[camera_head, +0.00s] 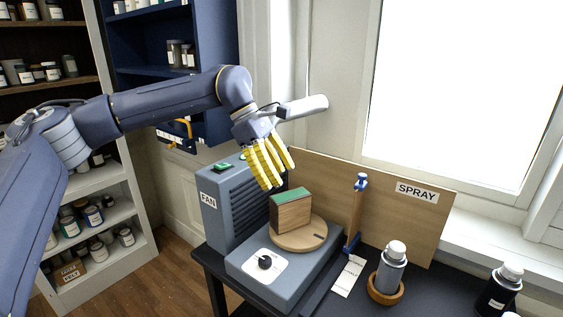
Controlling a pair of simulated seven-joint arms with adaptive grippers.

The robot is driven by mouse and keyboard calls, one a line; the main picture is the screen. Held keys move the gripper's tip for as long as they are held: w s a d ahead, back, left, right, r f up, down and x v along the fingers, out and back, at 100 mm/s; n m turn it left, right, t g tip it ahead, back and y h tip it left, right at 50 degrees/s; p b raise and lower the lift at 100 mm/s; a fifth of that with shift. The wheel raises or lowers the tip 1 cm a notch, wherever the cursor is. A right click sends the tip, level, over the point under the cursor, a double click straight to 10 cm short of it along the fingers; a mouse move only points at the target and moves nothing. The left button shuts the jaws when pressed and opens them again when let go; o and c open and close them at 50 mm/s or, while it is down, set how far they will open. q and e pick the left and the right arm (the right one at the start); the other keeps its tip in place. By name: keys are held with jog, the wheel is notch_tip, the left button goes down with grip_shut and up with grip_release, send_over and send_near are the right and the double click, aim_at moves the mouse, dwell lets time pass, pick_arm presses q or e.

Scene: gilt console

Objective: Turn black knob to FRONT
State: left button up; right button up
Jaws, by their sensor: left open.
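Above the base is a round wooden turntable (312,241) with a wooden block (292,218), green on top. My left gripper (275,185) has yellow fingers and is open, above and behind the knob, close to the block's upper left. It is apart from the knob. My right gripper is not in view.
A grey box labelled FAN (209,201) stands left of the turntable. A wooden SPRAY board (420,215) stands behind. Space before the knob looks clear.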

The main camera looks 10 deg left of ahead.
pick_arm(q)
jog(key=shift+w+d+r+h, duration=0.15)
jog(key=shift+r+h, duration=0.2)
jog(key=shift+r, duration=0.45)
jog(key=shift+d+r+h, duration=0.1)
jog(key=shift+r+h, duration=0.25)
jog(key=shift+r, duration=0.4)
